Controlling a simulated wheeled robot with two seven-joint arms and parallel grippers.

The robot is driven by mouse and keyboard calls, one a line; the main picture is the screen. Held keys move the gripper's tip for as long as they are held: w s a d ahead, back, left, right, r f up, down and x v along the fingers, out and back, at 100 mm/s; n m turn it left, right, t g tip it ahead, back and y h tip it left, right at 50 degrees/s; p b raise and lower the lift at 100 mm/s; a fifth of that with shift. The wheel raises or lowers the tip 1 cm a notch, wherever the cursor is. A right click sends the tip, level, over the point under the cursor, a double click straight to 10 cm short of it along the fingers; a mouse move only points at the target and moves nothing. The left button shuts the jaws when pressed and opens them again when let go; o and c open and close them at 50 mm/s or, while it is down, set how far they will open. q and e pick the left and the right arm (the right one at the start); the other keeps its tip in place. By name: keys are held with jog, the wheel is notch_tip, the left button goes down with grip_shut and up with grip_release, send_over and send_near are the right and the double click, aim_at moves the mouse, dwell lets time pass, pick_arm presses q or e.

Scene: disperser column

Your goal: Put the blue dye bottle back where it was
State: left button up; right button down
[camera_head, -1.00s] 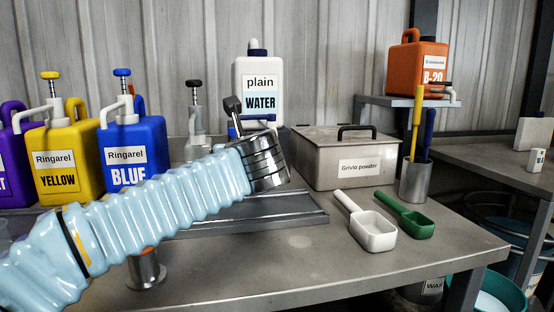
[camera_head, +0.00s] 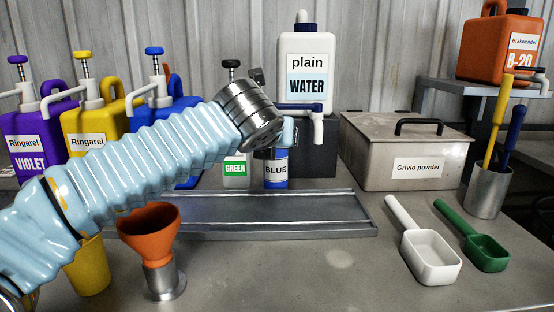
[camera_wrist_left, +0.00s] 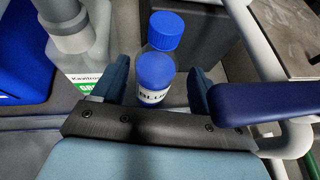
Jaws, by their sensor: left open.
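The blue dye bottle, a small clear bottle with a blue cap, blue liquid and a BLUE label (camera_head: 276,170), stands upright behind the metal tray. Its top is hidden by my left gripper in the head view. In the left wrist view the bottle (camera_wrist_left: 154,70) is between my left gripper's (camera_wrist_left: 157,85) two blue fingers, which are apart. Whether a finger touches it I cannot tell. In the head view the left gripper (camera_head: 288,132) reaches in from the left, over the bottle. My right gripper is not in view.
A GREEN bottle (camera_head: 236,175) stands close left of it. The white water jug (camera_head: 308,65) on a dark block, with its tap (camera_head: 315,112), is close right. The tray (camera_head: 285,207) lies in front. A grey powder box (camera_head: 400,150), scoops and an orange funnel (camera_head: 148,228) are also around.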

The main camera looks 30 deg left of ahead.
pick_arm(q)
jog(key=x, duration=0.5)
jog(key=shift+s+a+f, duration=0.1)
jog(key=shift+s+f, duration=0.1)
jog(key=shift+f, duration=0.2)
jog(key=c, duration=1.1)
jog(key=shift+o, duration=0.2)
jog(key=shift+r, duration=0.2)
jog(key=shift+r, duration=0.6)
